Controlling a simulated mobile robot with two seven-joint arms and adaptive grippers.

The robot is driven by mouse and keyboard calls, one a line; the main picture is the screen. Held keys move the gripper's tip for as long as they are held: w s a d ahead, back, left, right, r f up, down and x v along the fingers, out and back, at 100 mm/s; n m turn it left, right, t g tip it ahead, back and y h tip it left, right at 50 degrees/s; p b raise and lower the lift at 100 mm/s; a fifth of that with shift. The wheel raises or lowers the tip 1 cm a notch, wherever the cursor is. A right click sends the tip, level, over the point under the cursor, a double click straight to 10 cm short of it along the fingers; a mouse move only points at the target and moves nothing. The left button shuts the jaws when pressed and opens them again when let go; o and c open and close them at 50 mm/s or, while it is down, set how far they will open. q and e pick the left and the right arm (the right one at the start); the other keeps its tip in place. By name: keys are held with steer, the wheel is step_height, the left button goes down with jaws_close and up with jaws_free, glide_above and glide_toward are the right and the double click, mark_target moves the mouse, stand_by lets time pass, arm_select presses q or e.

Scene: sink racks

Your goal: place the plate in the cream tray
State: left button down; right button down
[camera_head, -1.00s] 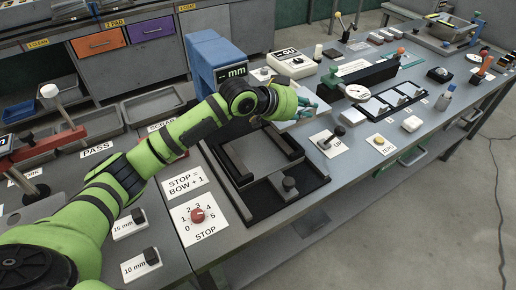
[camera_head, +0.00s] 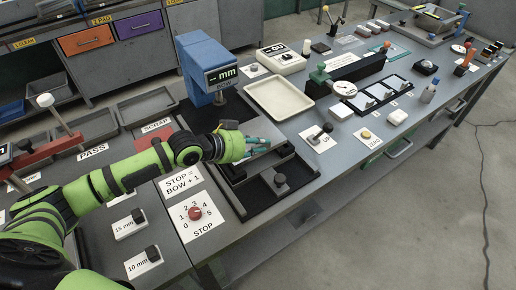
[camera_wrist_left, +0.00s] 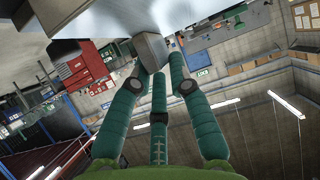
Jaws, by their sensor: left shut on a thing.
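My left gripper (camera_head: 262,146) is shut at the far end of the black fixture, below the cream tray in the head view. In the left wrist view its teal fingers (camera_wrist_left: 158,80) close on a grey block (camera_wrist_left: 152,50). A pale, shiny flat surface, seemingly the plate (camera_wrist_left: 85,17), spans the top of that view beside the block. In the head view the plate (camera_head: 266,129) shows as a grey piece by the fingers, partly hidden by them. The cream tray (camera_head: 278,98) is empty, just beyond the gripper. My right gripper is not in view.
The blue gauge post (camera_head: 207,68) stands left of the tray. A fixture with a dark knob (camera_head: 280,180) lies below the gripper.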

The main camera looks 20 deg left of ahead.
arm_select(q)
step_height(320, 180, down, 3)
steer(key=shift+f+p, duration=0.1)
steer(key=shift+p, duration=0.5)
steer(key=shift+f, duration=0.15)
steer(key=shift+f, duration=0.1)
steer(key=shift+f+b, duration=0.15)
steer(key=shift+b, duration=0.2)
steer(key=c, duration=1.2)
jaws_free()
steer(key=shift+o, duration=0.2)
